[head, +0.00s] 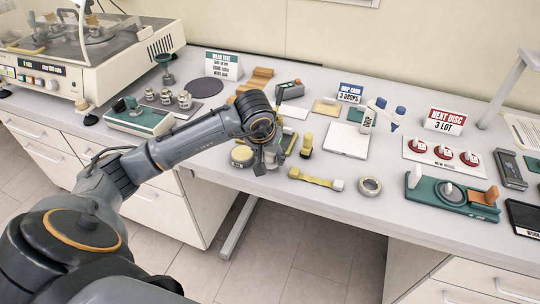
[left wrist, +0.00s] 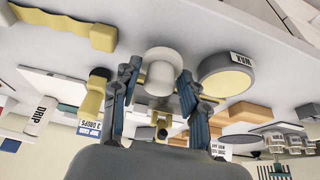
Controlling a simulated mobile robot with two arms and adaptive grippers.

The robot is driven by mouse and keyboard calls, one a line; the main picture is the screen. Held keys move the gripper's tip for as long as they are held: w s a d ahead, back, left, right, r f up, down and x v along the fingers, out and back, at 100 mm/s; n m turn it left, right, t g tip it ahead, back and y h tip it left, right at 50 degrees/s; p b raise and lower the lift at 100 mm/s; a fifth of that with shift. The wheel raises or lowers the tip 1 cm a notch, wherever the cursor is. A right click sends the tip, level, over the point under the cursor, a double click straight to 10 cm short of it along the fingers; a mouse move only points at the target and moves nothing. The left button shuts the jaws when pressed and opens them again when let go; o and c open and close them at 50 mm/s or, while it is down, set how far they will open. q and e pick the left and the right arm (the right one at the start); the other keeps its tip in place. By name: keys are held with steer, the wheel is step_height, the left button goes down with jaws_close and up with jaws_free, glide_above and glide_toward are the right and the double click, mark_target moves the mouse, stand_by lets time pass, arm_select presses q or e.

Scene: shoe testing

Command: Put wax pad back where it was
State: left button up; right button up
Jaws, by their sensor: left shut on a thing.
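My left gripper (head: 270,158) is low over the front part of the bench. In the left wrist view its fingers (left wrist: 157,90) are closed on either side of a white round piece with a short knob (left wrist: 160,72), which looks like the wax pad. The arm hides most of this piece in the head view. The round wax tin (head: 241,157), with a pale yellow top, sits just left of the gripper. Its WAX label shows in the left wrist view, where the tin (left wrist: 227,75) is right beside the fingers. I cannot tell whether the pad touches the bench. My right gripper is not in view.
A yellow-handled brush (head: 306,146) stands close on the right. A yellow tool (head: 316,179) and a tape-like ring (head: 370,186) lie near the front edge. A white board (head: 346,140) lies behind.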

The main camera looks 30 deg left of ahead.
arm_select(q)
steer(key=shift+f, duration=0.6)
steer(key=shift+f, duration=0.1)
steer(key=shift+f, duration=0.15)
steer(key=o, duration=0.7)
steer(key=shift+r, duration=0.35)
steer(key=b+v, duration=0.1)
steer(key=v, duration=1)
steer(key=shift+s+r, duration=0.3)
